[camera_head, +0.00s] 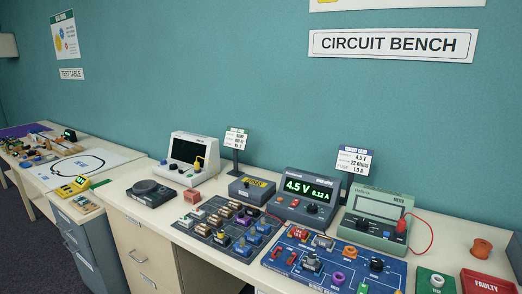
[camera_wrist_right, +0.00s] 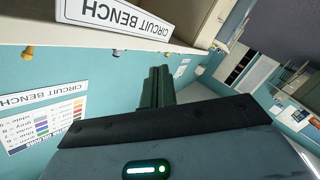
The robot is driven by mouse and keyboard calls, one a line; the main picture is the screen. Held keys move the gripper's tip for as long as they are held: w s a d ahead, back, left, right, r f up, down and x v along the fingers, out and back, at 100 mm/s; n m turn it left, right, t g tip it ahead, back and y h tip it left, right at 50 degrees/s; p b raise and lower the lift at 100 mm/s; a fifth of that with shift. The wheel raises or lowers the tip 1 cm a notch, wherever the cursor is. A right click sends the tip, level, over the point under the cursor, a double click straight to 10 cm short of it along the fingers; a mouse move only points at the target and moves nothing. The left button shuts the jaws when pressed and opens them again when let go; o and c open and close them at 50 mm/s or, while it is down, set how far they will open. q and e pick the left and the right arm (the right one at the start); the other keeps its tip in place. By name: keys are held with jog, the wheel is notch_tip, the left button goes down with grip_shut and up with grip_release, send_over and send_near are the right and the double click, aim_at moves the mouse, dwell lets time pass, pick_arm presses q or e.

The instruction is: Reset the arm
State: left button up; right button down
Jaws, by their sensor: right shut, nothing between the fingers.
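My right gripper (camera_wrist_right: 159,75) shows in the right wrist view, its two dark fingers pressed together with nothing between them. It is in the air, away from the bench, in front of a teal wall and a shelf edge. A "CIRCUIT BENCH" sign (camera_wrist_right: 118,16) appears upside down near the top of that view. Neither of my arms shows in the head view, and my left gripper is out of sight.
In the head view, the bench (camera_head: 118,200) carries a blue circuit board (camera_head: 340,277), a power supply (camera_head: 308,190) reading 4.5 V, a green meter (camera_head: 381,213), a parts tray (camera_head: 210,238) and a red "FAULTY" tray (camera_head: 484,283). Small label stands rise behind them.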

jog(key=s+d+f+m+g+h, duration=0.2)
jog(key=s+f+m+g, duration=0.1)
jog(key=s+f, duration=0.4)
jog(key=s+d+f+m+g+h, duration=0.2)
jog(key=s+d+f+m+g, duration=0.1)
jog(key=s+f+m, duration=0.3)
jog(key=s+f, duration=0.1)
jog(key=s, duration=0.1)
jog(key=shift+s+m+g, duration=0.3)
jog(key=shift+s, duration=0.1)
